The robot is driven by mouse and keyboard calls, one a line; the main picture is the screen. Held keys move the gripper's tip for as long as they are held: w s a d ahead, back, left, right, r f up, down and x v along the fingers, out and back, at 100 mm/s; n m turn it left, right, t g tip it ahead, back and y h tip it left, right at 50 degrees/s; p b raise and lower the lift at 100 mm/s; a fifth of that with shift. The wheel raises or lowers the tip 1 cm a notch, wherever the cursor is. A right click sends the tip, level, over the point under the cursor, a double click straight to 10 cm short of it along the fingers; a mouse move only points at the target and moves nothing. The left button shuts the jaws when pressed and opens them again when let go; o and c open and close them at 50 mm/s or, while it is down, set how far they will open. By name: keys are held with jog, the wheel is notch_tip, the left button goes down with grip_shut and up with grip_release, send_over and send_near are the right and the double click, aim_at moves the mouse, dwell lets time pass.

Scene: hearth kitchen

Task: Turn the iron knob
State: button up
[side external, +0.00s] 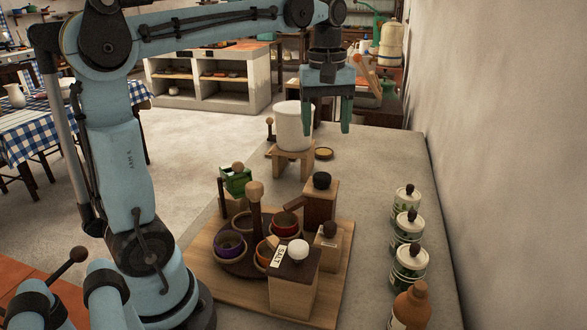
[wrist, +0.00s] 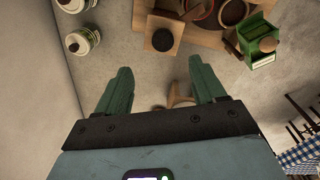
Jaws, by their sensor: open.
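A dark, round knob (side external: 321,181), which looks like the iron one, sits on top of a brown wooden box (side external: 320,205) at the back right of the wooden board. In the wrist view the dark knob (wrist: 163,40) shows from above, on its square box, just beyond the fingertips. My gripper (side external: 327,130) hangs fingers-down above and behind this box, apart from it. Its two green fingers are spread with nothing between them, as the wrist view (wrist: 160,66) also shows. Nothing touches the knob.
A white crock (side external: 293,128) on a wooden stand is close behind my gripper. Nearer are a white-knobbed SALT box (side external: 293,280), a brown-knobbed box (side external: 330,240), a green box (side external: 236,180) and several bowls. Lidded canisters (side external: 407,228) line the wall side.

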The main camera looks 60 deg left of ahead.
aim_at(322, 176)
jog(key=shift+n, duration=0.5)
jog(key=f, duration=1.1)
jog(key=shift+w+a+f, duration=0.2)
jog(key=shift+a+f, duration=0.15)
jog(key=c, duration=1.1)
jog(key=shift+o, duration=0.2)
